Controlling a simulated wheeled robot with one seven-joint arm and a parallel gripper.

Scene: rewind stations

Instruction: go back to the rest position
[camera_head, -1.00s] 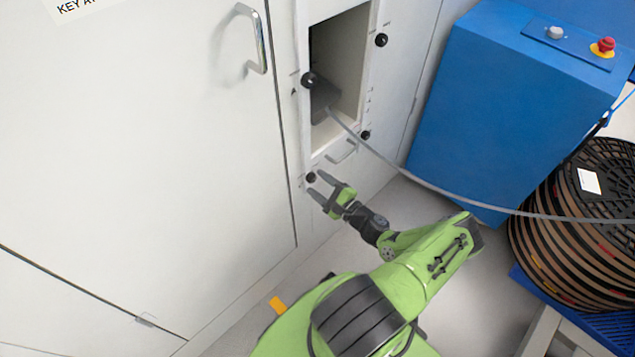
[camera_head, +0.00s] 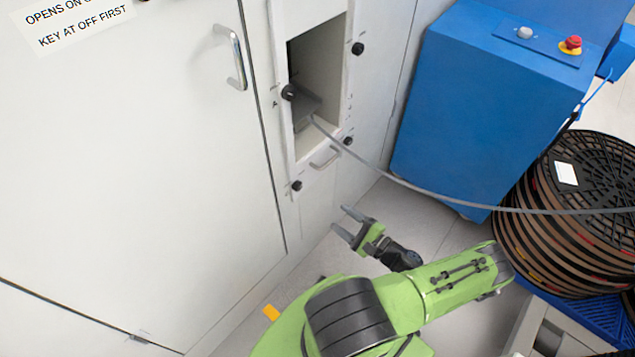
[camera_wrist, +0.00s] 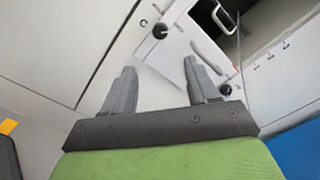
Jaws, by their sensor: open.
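My gripper (camera_head: 344,223) is open and empty. In the head view it hangs over the pale floor, in front of and below the white cabinet's recess (camera_head: 318,75). It is apart from the cabinet front. In the wrist view the two grey fingers of my gripper (camera_wrist: 158,85) are spread wide with nothing between them.
A grey cable (camera_head: 420,189) runs from the recess across to the right. A blue box (camera_head: 480,110) with a red button (camera_head: 571,43) stands right of the cabinet. Stacked reels (camera_head: 575,225) sit on a blue pallet (camera_head: 600,312). A large white door (camera_head: 130,180) fills the left.

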